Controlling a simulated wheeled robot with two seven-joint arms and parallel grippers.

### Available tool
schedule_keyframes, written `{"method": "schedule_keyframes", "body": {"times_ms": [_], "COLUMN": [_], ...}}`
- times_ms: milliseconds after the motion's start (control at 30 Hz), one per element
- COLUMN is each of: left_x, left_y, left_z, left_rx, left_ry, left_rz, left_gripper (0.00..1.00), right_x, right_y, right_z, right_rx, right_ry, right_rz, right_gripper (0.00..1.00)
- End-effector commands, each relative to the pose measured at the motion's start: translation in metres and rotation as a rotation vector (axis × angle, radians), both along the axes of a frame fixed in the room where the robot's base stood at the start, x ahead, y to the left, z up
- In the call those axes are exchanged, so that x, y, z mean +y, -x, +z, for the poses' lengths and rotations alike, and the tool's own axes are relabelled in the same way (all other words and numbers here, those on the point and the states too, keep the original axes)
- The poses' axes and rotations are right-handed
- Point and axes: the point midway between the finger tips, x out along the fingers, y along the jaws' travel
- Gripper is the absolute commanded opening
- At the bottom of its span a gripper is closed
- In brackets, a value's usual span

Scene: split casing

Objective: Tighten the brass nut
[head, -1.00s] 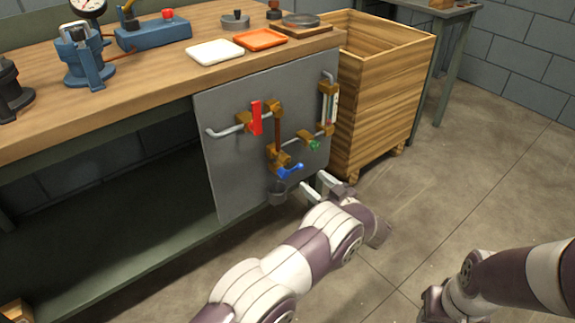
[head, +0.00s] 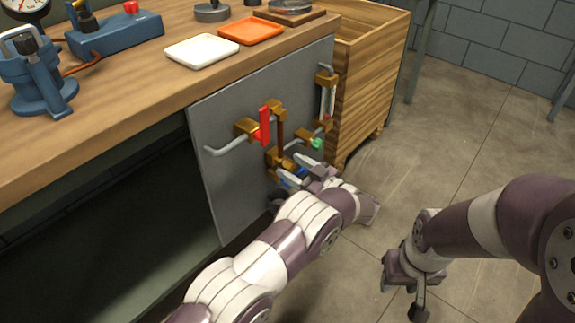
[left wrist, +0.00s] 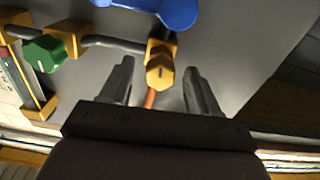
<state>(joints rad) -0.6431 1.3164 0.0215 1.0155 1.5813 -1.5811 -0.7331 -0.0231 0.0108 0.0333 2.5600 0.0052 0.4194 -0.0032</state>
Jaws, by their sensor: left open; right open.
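The brass nut (left wrist: 160,72) shows in the left wrist view as a faceted yellow-brass piece with a pale line on it. It is on the pipework of an upright grey panel (head: 232,180). My left gripper (head: 300,169) is open in front of the panel's lower pipework. In the left wrist view its two fingers (left wrist: 158,80) stand one on each side of the nut, with gaps visible; I cannot tell the depth between them. In the head view the gripper covers the nut's area. My right gripper (head: 402,292) is open and empty over the floor at the right.
A blue handle (left wrist: 178,10) and a green knob (left wrist: 45,53) are close to the nut. A red lever (head: 265,126) sits higher on the panel. A wooden crate (head: 372,85) stands to its right.

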Motion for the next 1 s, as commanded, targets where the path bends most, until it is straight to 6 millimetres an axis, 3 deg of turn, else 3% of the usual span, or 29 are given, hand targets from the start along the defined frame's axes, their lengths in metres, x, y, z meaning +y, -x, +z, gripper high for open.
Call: {"method": "schedule_keyframes", "body": {"times_ms": [167, 300, 333, 833, 867, 900, 933, 1000], "left_x": [0.0000, 0.0001, 0.0002, 0.0000, 0.0000, 0.0000, 0.0000, 0.0000], "left_y": [0.0000, 0.0000, 0.0000, -0.0004, -0.0004, -0.0004, -0.0004, -0.0004], "left_z": [0.0001, 0.0001, 0.0001, 0.0002, 0.0002, 0.0002, 0.0002, 0.0002], "left_rx": [0.000, 0.000, 0.000, 0.115, 0.115, 0.114, 0.114, 0.114], "left_ry": [0.000, 0.000, 0.000, -0.083, -0.083, -0.083, -0.083, -0.083], "left_rz": [0.000, 0.000, 0.000, 0.000, 0.000, 0.000, 0.000, 0.000], "left_gripper": [0.58, 0.12, 0.05, 0.05, 0.39, 0.52, 0.61, 0.61], "right_x": [0.0000, 0.0000, 0.0000, 0.0000, 0.0000, 0.0000, 0.0000, 0.0000], "right_y": [0.0000, 0.0000, 0.0000, 0.0000, 0.0000, 0.0000, 0.0000, 0.0000], "right_z": [0.0001, 0.0001, 0.0001, 0.0071, 0.0071, 0.0071, 0.0071, 0.0071], "right_rx": [0.000, 0.000, 0.000, 0.000, 0.000, 0.000, 0.000, 0.000], "right_ry": [0.000, 0.000, 0.000, 0.000, 0.000, 0.000, 0.000, 0.000], "right_rz": [0.000, 0.000, 0.000, 0.000, 0.000, 0.000, 0.000, 0.000], "right_gripper": [0.43, 0.43, 0.43, 0.43, 0.43, 0.43, 0.43, 0.43]}}
